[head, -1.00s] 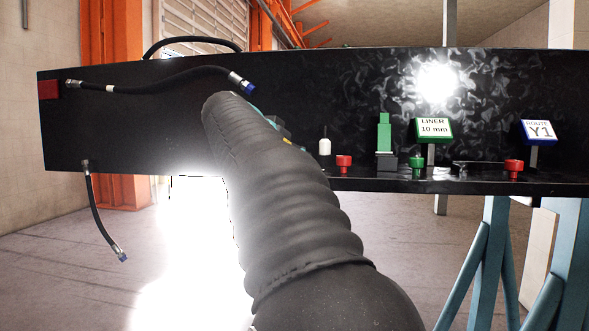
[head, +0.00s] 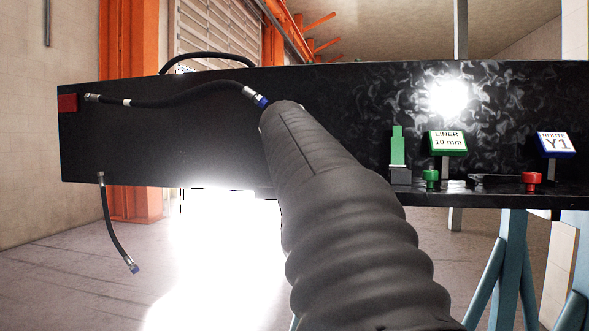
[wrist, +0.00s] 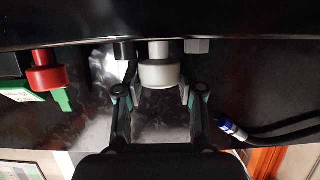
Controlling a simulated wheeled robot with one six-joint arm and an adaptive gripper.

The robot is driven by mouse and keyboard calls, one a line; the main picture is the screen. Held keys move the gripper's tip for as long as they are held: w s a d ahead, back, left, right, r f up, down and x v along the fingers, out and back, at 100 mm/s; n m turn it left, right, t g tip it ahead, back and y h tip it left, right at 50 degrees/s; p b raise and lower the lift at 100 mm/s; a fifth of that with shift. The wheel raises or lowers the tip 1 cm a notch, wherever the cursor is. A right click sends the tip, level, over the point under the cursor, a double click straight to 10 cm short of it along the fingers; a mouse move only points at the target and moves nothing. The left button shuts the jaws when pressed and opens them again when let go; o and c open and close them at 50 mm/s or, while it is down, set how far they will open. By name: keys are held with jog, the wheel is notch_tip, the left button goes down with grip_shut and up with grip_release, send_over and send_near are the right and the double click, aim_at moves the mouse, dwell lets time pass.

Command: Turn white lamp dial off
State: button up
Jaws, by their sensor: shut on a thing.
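The white dial (wrist: 159,74) is a pale round knob on a short stem in the wrist view, at the centre near the black shelf. My gripper (wrist: 161,91) has one finger on each side of it and is shut on it. In the head view my dark ribbed arm hides both the dial and the gripper. A bright round lamp glow (head: 447,98) shows on the black panel (head: 330,95) at the right.
A red knob (wrist: 46,76) stands left of the gripper in the wrist view, and a blue-ended hose (wrist: 233,129) lies right. In the head view, a green block (head: 397,150), green knob (head: 431,177), and red knob (head: 531,180) stand along the shelf.

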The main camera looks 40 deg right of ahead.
jog(key=o, duration=1.2)
jog(key=shift+w, duration=0.1)
jog(key=shift+c, duration=0.2)
jog(key=v, duration=1.2)
jog(key=shift+w, duration=0.1)
